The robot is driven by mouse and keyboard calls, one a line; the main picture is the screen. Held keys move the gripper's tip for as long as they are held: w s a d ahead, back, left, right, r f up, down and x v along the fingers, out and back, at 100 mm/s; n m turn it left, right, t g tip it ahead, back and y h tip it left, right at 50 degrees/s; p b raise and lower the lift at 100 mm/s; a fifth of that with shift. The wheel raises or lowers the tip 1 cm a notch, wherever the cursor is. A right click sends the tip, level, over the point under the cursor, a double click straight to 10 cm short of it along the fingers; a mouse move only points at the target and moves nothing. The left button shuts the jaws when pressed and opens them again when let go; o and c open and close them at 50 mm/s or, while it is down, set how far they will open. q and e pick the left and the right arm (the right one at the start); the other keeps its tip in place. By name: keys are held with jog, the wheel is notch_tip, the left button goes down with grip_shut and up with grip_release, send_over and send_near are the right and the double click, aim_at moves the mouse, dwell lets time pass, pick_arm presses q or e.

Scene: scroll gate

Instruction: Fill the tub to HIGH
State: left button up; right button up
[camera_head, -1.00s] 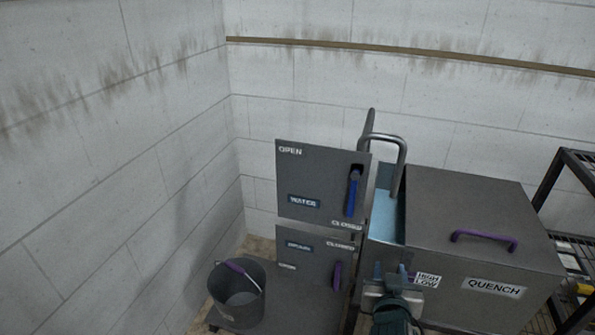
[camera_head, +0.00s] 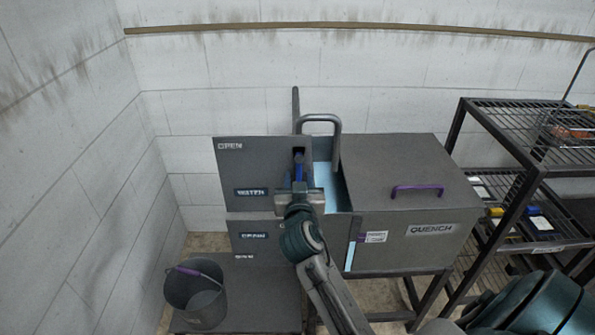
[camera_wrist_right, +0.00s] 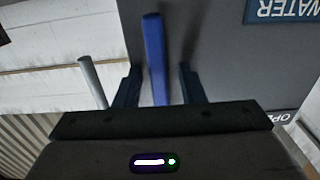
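The grey QUENCH tub (camera_head: 408,255) stands right of the valve panels, under a flat lid with a purple handle (camera_head: 417,190). Light blue (camera_head: 328,178) shows in its open left part, below a bent grey spout (camera_head: 335,125). A light-blue strip (camera_head: 350,254) is on its front, beside a white level label (camera_head: 374,237). The WATER panel (camera_head: 236,170) carries a blue lever (camera_head: 299,168), partly hidden by my right gripper (camera_head: 298,188). In the wrist view the lever (camera_wrist_right: 155,60) stands between the open fingers of this gripper (camera_wrist_right: 158,85), with gaps both sides. My left gripper is not in view.
A lower grey panel (camera_head: 250,237) is partly covered by my right arm. A black wire shelf (camera_head: 500,128) with several items stands at right. Walls close the back and left.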

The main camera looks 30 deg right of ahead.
jog(key=shift+x, duration=1.15)
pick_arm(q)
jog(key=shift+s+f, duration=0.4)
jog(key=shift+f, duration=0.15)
pick_arm(e)
grip_shut()
